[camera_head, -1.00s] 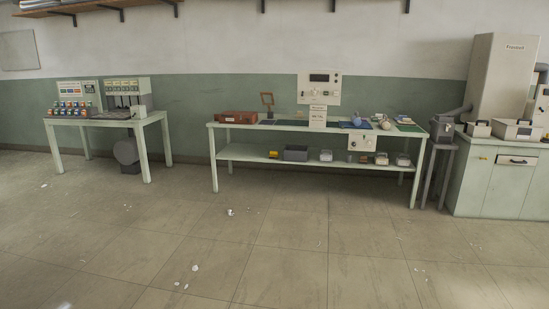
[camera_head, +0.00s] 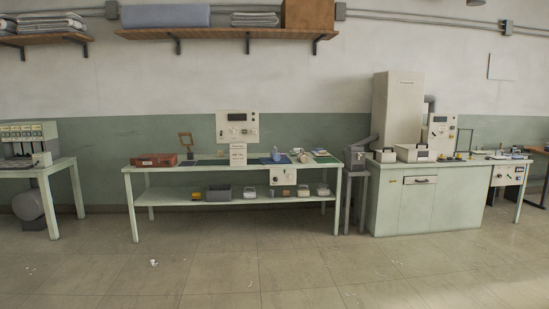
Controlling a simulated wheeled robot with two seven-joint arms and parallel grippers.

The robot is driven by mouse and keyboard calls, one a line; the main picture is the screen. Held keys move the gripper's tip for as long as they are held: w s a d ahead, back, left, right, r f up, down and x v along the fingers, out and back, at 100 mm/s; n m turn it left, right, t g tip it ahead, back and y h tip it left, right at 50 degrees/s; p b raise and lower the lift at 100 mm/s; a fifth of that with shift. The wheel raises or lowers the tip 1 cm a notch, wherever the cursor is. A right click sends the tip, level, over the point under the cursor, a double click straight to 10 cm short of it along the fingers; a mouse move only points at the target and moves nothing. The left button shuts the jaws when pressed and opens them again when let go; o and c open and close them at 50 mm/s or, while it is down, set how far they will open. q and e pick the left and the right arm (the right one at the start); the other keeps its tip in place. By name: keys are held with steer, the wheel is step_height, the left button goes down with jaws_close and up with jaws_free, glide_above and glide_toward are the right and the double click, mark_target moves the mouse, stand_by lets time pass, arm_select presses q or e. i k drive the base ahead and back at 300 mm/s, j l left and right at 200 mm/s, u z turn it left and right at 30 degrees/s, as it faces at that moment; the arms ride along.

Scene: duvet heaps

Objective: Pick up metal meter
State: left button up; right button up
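I cannot tell for sure which object is the metal meter. A pale instrument box with a dark display and knobs (camera_head: 237,127) stands at the back of the middle bench (camera_head: 160,168). A smaller pale box with a dark round mark (camera_head: 283,176) hangs under the bench top. Another pale instrument with a dark display (camera_head: 441,133) stands on the cabinet at the right. All are far off and small. Neither of my grippers shows.
A red-brown case (camera_head: 154,160) and a grey bin (camera_head: 218,192) are on the middle bench. A grey pedestal machine (camera_head: 356,158) stands between it and the green cabinet (camera_head: 401,205). Another table (camera_head: 44,171) is at left. The tiled floor (camera_head: 230,265) is open, with small white scraps.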

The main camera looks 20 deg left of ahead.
mark_target(196, 197)
steer(key=i+j+u, duration=0.75)
steer(key=i, duration=0.25)
steer(key=i+u, duration=0.4)
steer(key=i, duration=1.65)
steer(key=i+j, duration=0.15)
steer(key=i, duration=2.8)
steer(key=i+j+z, duration=0.1)
steer(key=i+z, duration=0.2)
steer(key=i, duration=0.2)
steer(key=i+j+z, duration=0.2)
steer(key=i+z, duration=0.15)
steer(key=i+j+z, duration=0.3)
steer(key=i, duration=0.25)
